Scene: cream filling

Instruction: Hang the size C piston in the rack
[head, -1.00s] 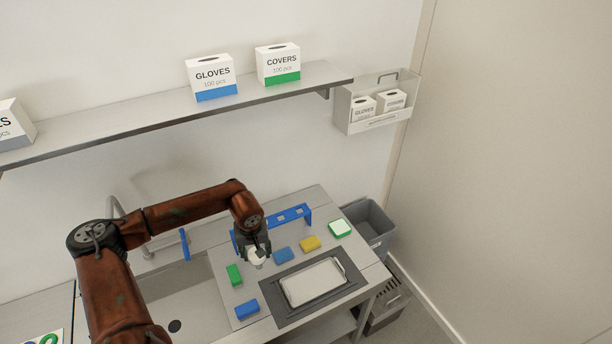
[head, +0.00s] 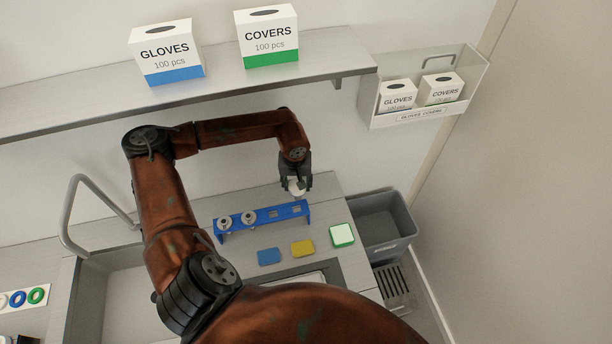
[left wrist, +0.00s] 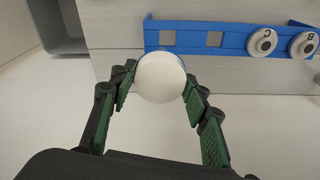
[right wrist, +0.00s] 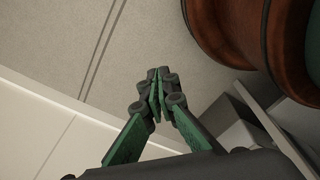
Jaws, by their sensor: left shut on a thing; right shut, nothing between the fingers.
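My left gripper (head: 297,182) is shut on a white round-ended piece (left wrist: 160,77), seemingly a piston. It holds it above the right end of the blue rack (head: 262,217); no letter shows on the piece. The rack also crosses the top of the left wrist view (left wrist: 225,38). Two round white pieces sit at the rack's left part in the head view; in the left wrist view one reads C (left wrist: 264,42) and the other B (left wrist: 304,46). Two square openings at the rack's right part are empty. My right gripper (right wrist: 157,75) is shut and empty.
Blue (head: 268,257), yellow (head: 302,248) and green-and-white (head: 342,235) blocks lie in front of the rack. A grey bin (head: 385,228) stands right of the table. A shelf with GLOVES and COVERS boxes is above. A tap (head: 75,215) stands left.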

